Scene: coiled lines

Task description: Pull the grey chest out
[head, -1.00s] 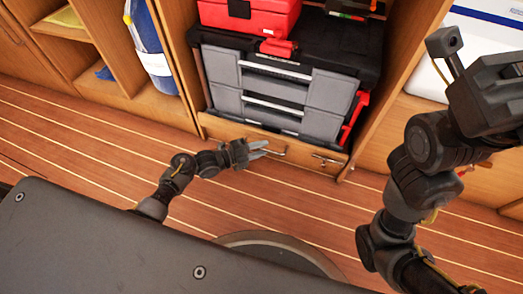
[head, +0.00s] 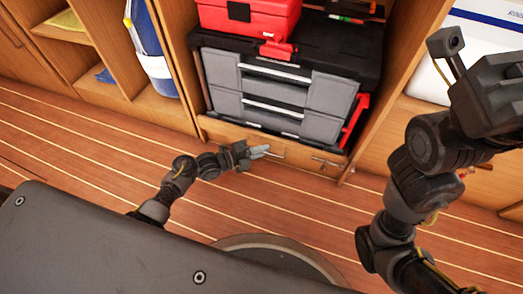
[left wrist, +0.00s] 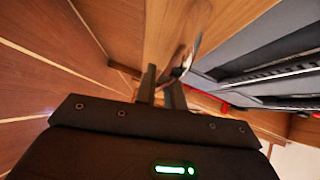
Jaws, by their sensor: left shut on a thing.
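The grey chest (head: 265,95) has grey drawer fronts, a black top and red side latches. It sits in the wooden cabinet bay. It also shows at the right of the left wrist view (left wrist: 265,70). Below it is a wooden front board with metal pulls. My left gripper (head: 262,150) is at that board, below the chest and not touching it. Its fingers are shut on the metal pull (left wrist: 186,62), which is partly hidden by them. My right gripper (head: 492,95) is raised at the right, away from the chest; its fingertips are not clear.
A red toolbox (head: 245,17) stands on the chest's black top. A wooden divider rises at each side of the bay. Open shelves with a blue and white item (head: 150,50) are at left, and a white box (head: 470,45) is at upper right.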

